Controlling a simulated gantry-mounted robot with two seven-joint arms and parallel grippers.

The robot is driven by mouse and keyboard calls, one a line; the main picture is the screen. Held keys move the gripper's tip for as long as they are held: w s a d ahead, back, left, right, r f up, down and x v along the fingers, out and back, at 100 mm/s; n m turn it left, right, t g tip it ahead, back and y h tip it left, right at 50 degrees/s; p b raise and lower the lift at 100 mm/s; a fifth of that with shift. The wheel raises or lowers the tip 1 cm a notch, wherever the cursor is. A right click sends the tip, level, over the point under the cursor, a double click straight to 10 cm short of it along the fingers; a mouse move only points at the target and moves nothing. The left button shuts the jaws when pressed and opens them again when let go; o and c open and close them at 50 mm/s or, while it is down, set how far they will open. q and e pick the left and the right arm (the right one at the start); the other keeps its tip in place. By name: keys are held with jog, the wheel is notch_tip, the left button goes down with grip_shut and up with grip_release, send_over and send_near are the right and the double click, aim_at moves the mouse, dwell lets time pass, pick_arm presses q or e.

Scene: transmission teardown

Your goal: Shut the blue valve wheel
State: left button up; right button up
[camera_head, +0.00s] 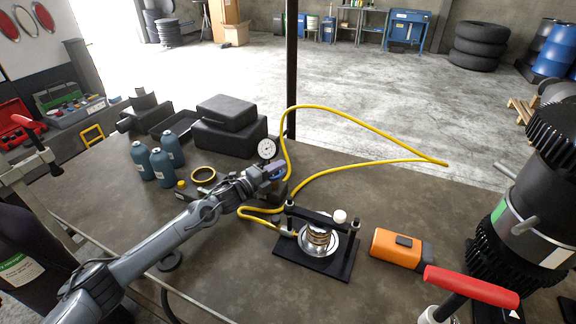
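A small blue-purple part, seemingly the blue valve wheel (278,172), shows at the tip of my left gripper (266,174), beside the yellow hose and below a round white-faced gauge (267,149). My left arm reaches in from the lower left to it. The fingers are at or against the wheel and hide part of it. They are too small to tell whether they are closed on it. A dark block (272,192) sits just under the wheel. My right gripper is not in view.
A yellow hose (365,124) loops across the workbench (215,270). A black press-like fixture (318,262) holds a metal part. An orange box (396,248), a red handle (471,286) and a large black geared unit (500,235) stand right. Blue-grey bottles (160,167) and black cases (226,138) stand left and behind.

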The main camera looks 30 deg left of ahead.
pick_arm(q)
notch_tip(320, 180, up, 4)
jog(key=shift+f, duration=0.1)
jog(key=o, duration=0.9)
jog(key=d+r, duration=0.2)
jog(key=shift+s+d+r, duration=0.15)
jog(key=shift+r, duration=0.15)
jog(key=shift+o, duration=0.2)
jog(key=d+r, duration=0.2)
jog(key=d, duration=0.1)
jog(key=shift+s+d+p, duration=0.1)
jog(key=shift+p, duration=0.25)
jog(key=d, duration=0.1)
jog(key=d+r, duration=0.2)
jog(key=d, duration=0.1)
jog(key=shift+w+d, duration=0.1)
jog(key=shift+w, duration=0.3)
jog(key=c, duration=0.9)
jog(key=shift+s+d+r, duration=0.1)
jog(key=shift+d+r, duration=0.05)
jog(key=shift+d, duration=0.35)
jog(key=shift+s+d+r, duration=0.1)
jog(key=shift+d+r, duration=0.05)
jog(key=shift+d, duration=0.3)
jog(key=shift+c, duration=0.2)
